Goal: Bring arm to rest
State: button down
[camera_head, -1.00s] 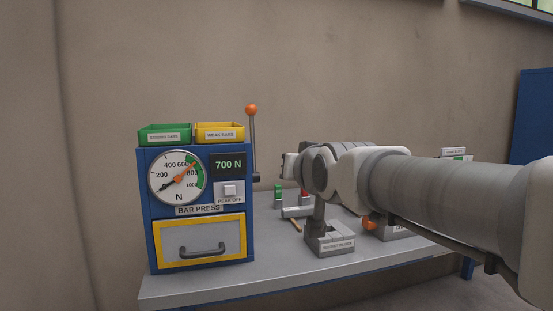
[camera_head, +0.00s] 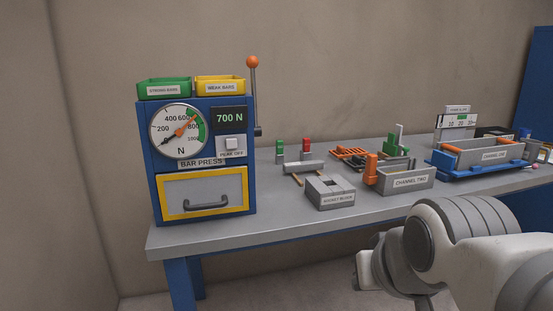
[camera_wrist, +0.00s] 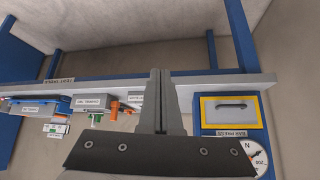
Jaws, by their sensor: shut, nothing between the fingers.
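My arm shows at the lower right of the head view, bent and in front of the table's front edge. Its fingertips are not clearly visible there. In the wrist view my gripper (camera_wrist: 161,75) points toward the table edge, its two fingers together with nothing between them. The grey table (camera_head: 300,221) appears upside down in the wrist view. The blue bar press (camera_head: 203,165) stands at the table's left end, apart from my arm. Its display reads 700 N and its yellow-framed drawer (camera_head: 203,191) is closed.
A green tray (camera_head: 164,88) and a yellow tray (camera_head: 220,86) sit on the press, beside an orange-knobbed lever (camera_head: 253,90). A grey socket block (camera_head: 331,192), a channel two box (camera_head: 405,181) and a blue-based channel unit (camera_head: 480,158) stand on the table. Floor shows below the table.

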jog(key=s+d+f+g+p, duration=0.1)
jog(key=s+f+g+p, duration=0.1)
jog(key=s, duration=0.5)
notch_tip(320, 180, up, 21)
jog(key=p, duration=2.1)
jog(key=shift+w+d+f, duration=0.15)
jog(key=shift+w, duration=0.3)
